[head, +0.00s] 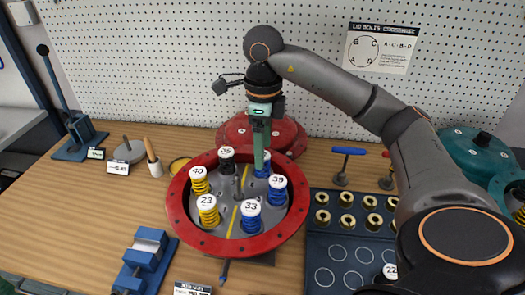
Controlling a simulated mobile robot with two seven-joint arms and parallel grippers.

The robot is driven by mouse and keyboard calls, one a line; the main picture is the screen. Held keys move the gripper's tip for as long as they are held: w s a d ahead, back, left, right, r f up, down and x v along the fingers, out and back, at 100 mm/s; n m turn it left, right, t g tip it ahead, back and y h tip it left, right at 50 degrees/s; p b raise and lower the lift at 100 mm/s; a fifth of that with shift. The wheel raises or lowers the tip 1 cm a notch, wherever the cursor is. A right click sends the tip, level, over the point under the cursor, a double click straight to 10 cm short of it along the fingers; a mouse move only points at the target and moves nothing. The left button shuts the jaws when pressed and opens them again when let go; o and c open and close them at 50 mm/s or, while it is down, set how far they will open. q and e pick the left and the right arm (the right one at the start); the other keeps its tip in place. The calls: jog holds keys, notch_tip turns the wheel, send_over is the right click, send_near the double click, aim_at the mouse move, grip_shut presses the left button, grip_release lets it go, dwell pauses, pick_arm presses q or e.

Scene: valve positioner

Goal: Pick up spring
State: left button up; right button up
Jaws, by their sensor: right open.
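Several numbered springs stand in a ring inside the round red housing (176,208). They are yellow 40 (200,184), yellow 23 (208,214), blue 33 (250,222), blue 39 (277,195) and dark 35 (227,163). Another blue spring (265,172) stands at the back right of the ring, its top partly hidden by the gripper. My right gripper (259,165) points down over this spring, open, with its fingertips at or just above its top; contact cannot be told. My left gripper is out of view.
A dark tray (315,240) at right holds several brass pieces and a white cap marked 22 (390,271). A red cover (290,137) lies behind the housing. A blue vise (146,258) and a lever press (78,140) stand left. Bare wood lies left of the housing.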

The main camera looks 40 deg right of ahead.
jog(key=shift+f, duration=1.65)
jog(key=shift+c, duration=0.3)
grip_shut()
